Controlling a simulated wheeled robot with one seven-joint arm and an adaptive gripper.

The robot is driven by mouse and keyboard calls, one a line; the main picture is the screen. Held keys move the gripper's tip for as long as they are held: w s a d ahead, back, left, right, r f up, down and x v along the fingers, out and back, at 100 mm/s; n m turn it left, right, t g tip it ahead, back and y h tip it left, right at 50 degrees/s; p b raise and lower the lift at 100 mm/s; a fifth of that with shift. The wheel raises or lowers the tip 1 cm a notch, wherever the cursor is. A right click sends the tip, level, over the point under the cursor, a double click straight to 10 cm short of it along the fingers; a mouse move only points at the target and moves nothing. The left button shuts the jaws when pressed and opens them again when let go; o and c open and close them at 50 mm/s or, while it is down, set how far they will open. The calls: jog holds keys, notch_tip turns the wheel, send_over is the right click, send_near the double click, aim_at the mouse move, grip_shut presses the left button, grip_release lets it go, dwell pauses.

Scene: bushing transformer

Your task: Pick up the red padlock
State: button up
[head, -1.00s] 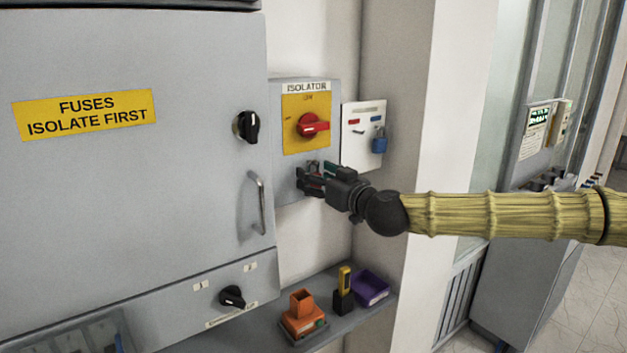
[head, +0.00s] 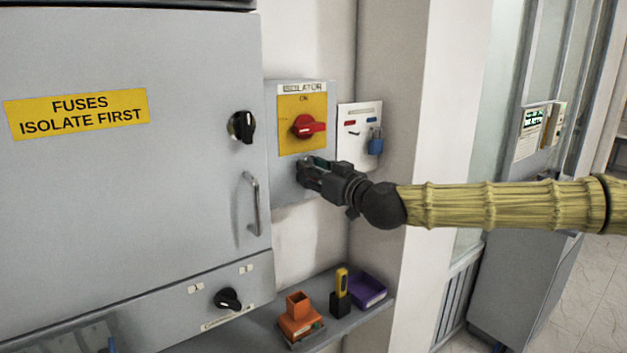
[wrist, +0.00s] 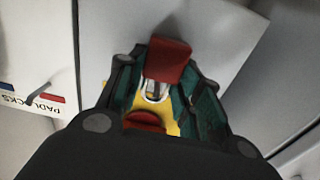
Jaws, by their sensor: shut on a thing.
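The red padlock (wrist: 168,60) shows in the wrist view between the teal-lined fingers of my gripper (wrist: 164,76). Its red body is near the fingertips, and its metal shackle points down in that picture, toward the yellow plate. My gripper is shut on the padlock. In the head view my gripper (head: 308,174) is at the lower front of the grey isolator box (head: 290,190), just below the red isolator handle (head: 307,127). The fingers mostly hide the padlock there. I cannot tell whether the padlock touches the box.
A white padlock board (head: 358,112) with a blue padlock (head: 376,144) hangs right of the isolator. The large grey fuse cabinet (head: 130,200) with its handle (head: 256,205) is at left. A shelf below holds an orange holder (head: 299,313) and a purple tray (head: 369,291).

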jog(key=b+v, duration=0.3)
jog(key=v, duration=1.5)
jog(key=shift+b, duration=0.35)
jog(key=shift+r+p, duration=0.4)
jog(key=shift+r, duration=0.3)
jog(key=shift+s+d, duration=0.1)
jog(key=p+v, duration=0.3)
jog(key=v, duration=0.3)
jog(key=shift+s+d, duration=0.2)
jog(key=shift+s, duration=0.1)
dwell(0.3)
jog(key=shift+f, duration=0.1)
dwell(0.5)
